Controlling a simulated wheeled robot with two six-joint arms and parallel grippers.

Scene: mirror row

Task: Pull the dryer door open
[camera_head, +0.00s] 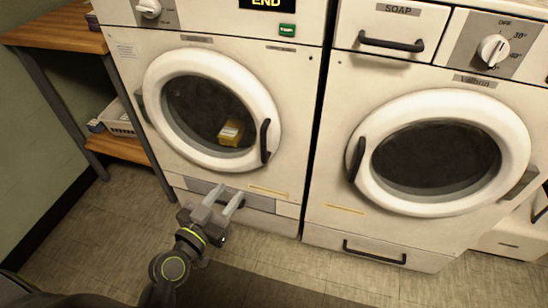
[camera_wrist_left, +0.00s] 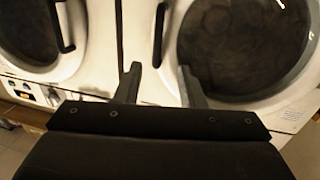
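The dryer (camera_head: 120,60), under an END display, is the left white machine. Its round door (camera_head: 160,70) has a white ring and dark glass and looks shut. Its black handle (camera_head: 265,141) is on the door's right side. My left gripper (camera_head: 229,191) is below and left of that handle in the head view, apart from it. Its fingers are spread and empty. The left wrist view shows the gap between the fingertips (camera_wrist_left: 158,76); a door with a dark handle (camera_wrist_left: 65,25) is at its left. My right gripper is not in view.
The right machine (camera_head: 325,190) has a soap drawer (camera_head: 395,28) and a round door (camera_head: 440,103) with its handle (camera_head: 356,158) on the left. A wooden shelf (camera_head: 60,35) with a basket (camera_head: 118,118) stands at left. A yellowish box (camera_head: 231,132) shows behind the dryer glass. Tiled floor is in front.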

